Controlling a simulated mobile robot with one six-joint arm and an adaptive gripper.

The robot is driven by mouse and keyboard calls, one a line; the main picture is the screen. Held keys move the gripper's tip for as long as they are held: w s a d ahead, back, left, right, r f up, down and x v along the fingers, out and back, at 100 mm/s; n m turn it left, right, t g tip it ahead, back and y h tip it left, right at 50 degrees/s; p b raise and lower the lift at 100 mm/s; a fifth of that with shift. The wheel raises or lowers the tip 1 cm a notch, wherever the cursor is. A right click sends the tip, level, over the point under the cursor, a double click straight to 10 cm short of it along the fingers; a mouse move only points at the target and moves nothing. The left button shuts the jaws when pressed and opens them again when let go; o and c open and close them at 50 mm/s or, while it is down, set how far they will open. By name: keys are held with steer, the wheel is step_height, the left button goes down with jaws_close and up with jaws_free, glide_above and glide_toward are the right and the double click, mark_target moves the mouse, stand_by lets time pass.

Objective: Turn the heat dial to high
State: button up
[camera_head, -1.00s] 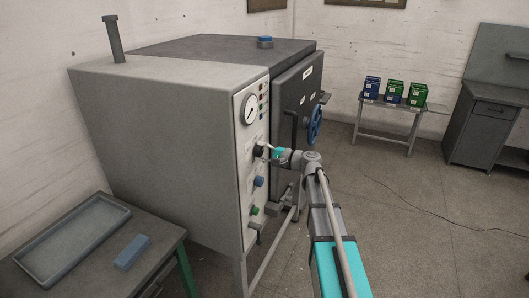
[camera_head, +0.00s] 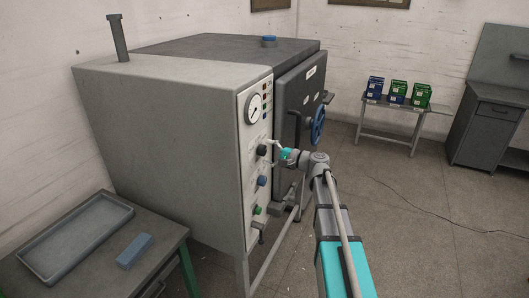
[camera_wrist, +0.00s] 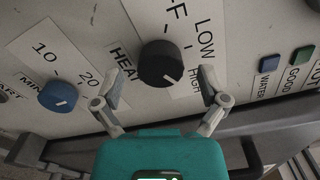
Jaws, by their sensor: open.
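The heat dial (camera_wrist: 160,63) is a round black knob on the pale control panel, between HEAT, LOW and HIGH labels in the wrist view. Its white mark points to the lower right, toward the HIGH label (camera_wrist: 196,80). In the head view the dial (camera_head: 262,150) is the dark knob below the gauge. My gripper (camera_wrist: 160,82) is open, with one finger on each side of the dial and clear space between them and it. In the head view my gripper (camera_head: 275,150) is just in front of the panel, apart from the dial.
A blue timer knob (camera_wrist: 58,96) is left of the dial; blue (camera_wrist: 270,63) and green (camera_wrist: 302,55) buttons are to the right. A handwheel (camera_head: 318,124) projects from the machine door. A table with a tray (camera_head: 75,238) and blue block (camera_head: 134,250) stands left.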

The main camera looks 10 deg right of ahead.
steer(key=v, duration=1)
steer(key=shift+s, duration=0.15)
steer(key=s+a+f+n+g+h, duration=0.5)
steer(key=s+a+f+n+g, duration=0.15)
steer(key=s+a+f, duration=0.45)
steer(key=s+d+f+n+g+h, duration=0.2)
steer(key=s+f+n+g+h, duration=0.2)
steer(key=s+f+h, duration=0.3)
steer(key=s+h, duration=0.2)
steer(key=s, duration=0.1)
steer(key=shift+s+d+f+h, duration=0.3)
stand_by(1.8)
